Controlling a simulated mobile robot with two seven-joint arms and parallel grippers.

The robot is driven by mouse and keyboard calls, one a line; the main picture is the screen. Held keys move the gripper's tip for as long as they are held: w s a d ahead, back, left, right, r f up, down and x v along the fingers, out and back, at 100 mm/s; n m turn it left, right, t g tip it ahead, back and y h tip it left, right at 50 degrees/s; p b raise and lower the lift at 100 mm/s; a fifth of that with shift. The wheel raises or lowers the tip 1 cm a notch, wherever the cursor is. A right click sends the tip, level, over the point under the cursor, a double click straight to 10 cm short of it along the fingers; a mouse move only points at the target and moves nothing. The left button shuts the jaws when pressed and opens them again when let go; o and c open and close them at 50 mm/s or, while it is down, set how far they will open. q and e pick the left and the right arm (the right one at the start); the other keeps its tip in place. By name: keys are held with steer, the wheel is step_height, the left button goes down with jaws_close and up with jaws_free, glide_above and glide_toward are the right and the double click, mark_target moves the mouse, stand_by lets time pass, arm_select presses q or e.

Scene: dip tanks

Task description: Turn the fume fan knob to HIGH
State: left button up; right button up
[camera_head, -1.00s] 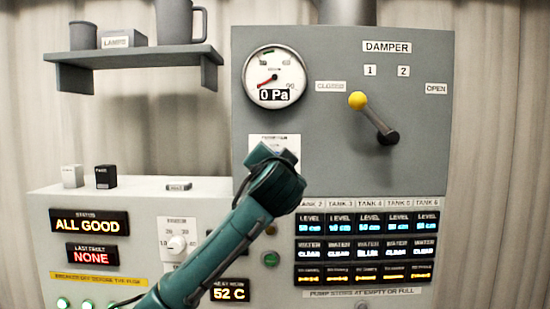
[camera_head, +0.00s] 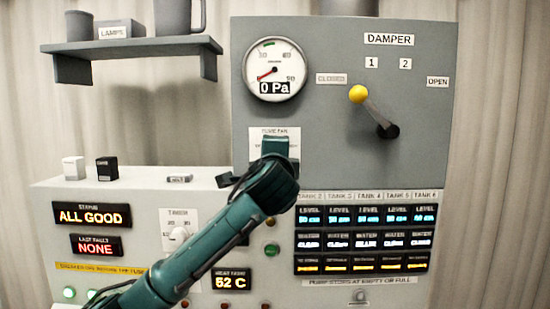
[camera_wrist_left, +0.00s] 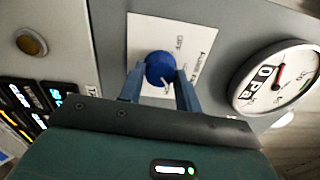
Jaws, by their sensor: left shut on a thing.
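The fume fan knob (camera_wrist_left: 160,67) is a round blue knob on a white label plate in the left wrist view. A white mark shows at its lower edge; the plate's small lettering is too blurred to tell the setting. My left gripper (camera_wrist_left: 161,78) is shut on the knob, one finger on each side. In the head view the fume fan plate (camera_head: 268,133) is below the gauge, and my left gripper (camera_head: 276,148) covers its lower part and hides the knob. My right gripper is not in view.
The pressure gauge (camera_head: 273,71) reads 0 Pa just above. The damper lever (camera_head: 372,108) with a yellow ball sticks out to the right. A round button (camera_wrist_left: 31,42) and tank displays (camera_head: 366,240) lie close by. A shelf (camera_head: 130,48) hangs at upper left.

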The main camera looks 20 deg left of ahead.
arm_select(q)
steer(key=shift+m, duration=1.2)
steer(key=o, duration=1)
steer(key=shift+c, duration=0.2)
steer(key=shift+s, duration=0.1)
steer(key=b+v, duration=0.3)
steer(key=v, duration=1)
steer(key=shift+b, duration=0.35)
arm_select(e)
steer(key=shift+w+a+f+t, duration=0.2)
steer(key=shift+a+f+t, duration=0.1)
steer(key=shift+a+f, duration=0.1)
